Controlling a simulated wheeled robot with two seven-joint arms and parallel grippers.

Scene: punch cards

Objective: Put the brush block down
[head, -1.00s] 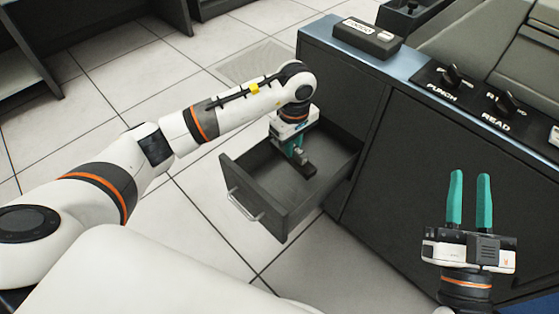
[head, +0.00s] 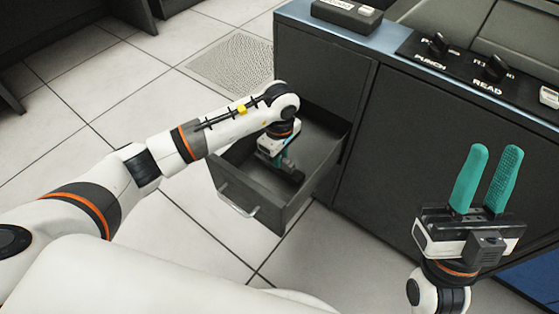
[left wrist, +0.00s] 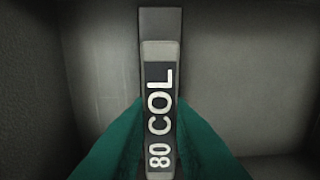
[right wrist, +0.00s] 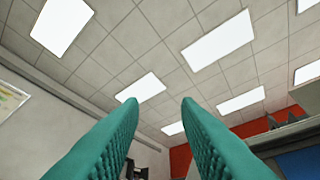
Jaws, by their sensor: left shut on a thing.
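The brush block (left wrist: 161,60) is a dark bar with a pale top and a black label reading "80 COL". My left gripper (left wrist: 160,108) is shut on it, one teal finger on each side. In the head view the block (head: 293,173) shows only in part, inside the open drawer (head: 290,219), low near its floor. I cannot tell whether it touches the floor. My left gripper (head: 281,162) points down into the drawer and its wrist hides most of the block. My right gripper (head: 494,150) is open and empty, fingers up, in front of the cabinet; its fingers also show in the right wrist view (right wrist: 160,102).
The dark cabinet (head: 400,165) stands at the right, with PUNCH and READ switches (head: 468,62) and a small dark box (head: 346,15) on top. Tiled floor (head: 150,240) is open at the left.

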